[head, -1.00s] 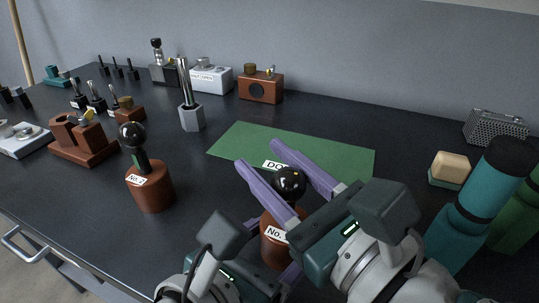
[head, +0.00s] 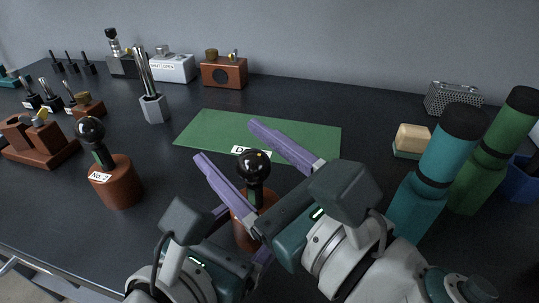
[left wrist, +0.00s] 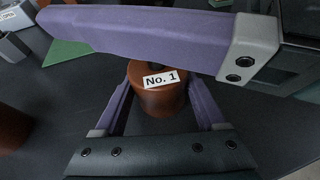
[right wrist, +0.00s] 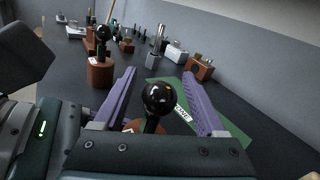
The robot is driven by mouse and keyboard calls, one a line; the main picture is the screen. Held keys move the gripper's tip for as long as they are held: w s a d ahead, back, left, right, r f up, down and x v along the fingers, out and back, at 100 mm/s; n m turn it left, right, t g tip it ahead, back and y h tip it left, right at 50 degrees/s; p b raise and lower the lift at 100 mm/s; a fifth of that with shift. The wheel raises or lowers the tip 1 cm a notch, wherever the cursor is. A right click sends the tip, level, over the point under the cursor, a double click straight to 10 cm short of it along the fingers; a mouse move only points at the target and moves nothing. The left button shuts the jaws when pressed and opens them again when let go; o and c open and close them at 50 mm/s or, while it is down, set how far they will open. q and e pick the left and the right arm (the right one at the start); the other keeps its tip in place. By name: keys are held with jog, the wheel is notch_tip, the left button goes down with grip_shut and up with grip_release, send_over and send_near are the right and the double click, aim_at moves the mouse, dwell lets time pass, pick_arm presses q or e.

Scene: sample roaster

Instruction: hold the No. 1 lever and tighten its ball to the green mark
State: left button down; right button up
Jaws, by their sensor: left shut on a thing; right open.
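The No. 1 lever's brown base (left wrist: 160,100) carries its "No. 1" label in the left wrist view. Its black ball (head: 254,165) tops a dark stem, and the ball also shows in the right wrist view (right wrist: 159,97). My left gripper (left wrist: 155,85) is shut on the brown base, with a finger on either side. My right gripper (head: 222,142) is open, its purple fingers spread on both sides of the ball and apart from it.
The No. 2 lever (head: 116,180) stands to the left. A green mat (head: 205,130) lies behind the levers. Teal (head: 440,170) and green (head: 492,150) cylinders stand close to my right arm. A pale block (head: 413,139) and a perforated metal box (head: 452,97) are at the right.

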jog(key=v, duration=1.1)
jog(key=shift+s, duration=0.1)
jog(key=w+d+g+y, duration=0.1)
jog(key=d+g+y, duration=0.4)
jog(key=x, duration=1.2)
jog(key=shift+f, duration=0.25)
grip_shut()
